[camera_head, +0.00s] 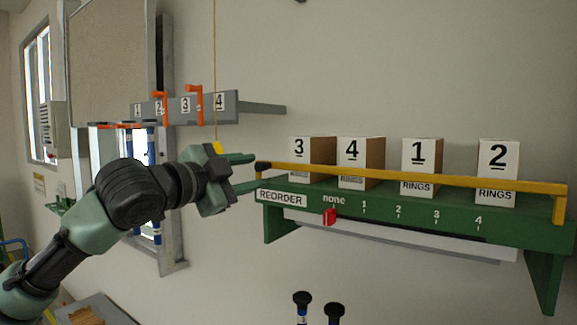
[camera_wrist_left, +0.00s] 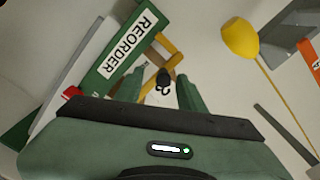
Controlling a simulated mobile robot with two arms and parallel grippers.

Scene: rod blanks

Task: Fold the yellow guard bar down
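The yellow guard bar (camera_head: 410,177) runs across the front of a green shelf (camera_head: 390,211), raised above its front edge and in front of the boxes. A black knob (camera_head: 263,167) caps its left end; the knob also shows in the left wrist view (camera_wrist_left: 163,77). My left gripper (camera_head: 254,172) is at this end, its fingers pointing right. Its two fingers are apart, with the knob between or just beyond their tips in the left wrist view. I see no clear contact with the knob. My right gripper is not in view.
White boxes numbered 3 (camera_head: 300,150), 4 (camera_head: 352,150), 1 (camera_head: 418,155) and 2 (camera_head: 498,160) stand behind the bar. A red slider (camera_head: 329,217) sits under "none". A yellow pull (camera_wrist_left: 240,38) hangs on a cord beside my left gripper. A grey numbered rail (camera_head: 230,106) is behind.

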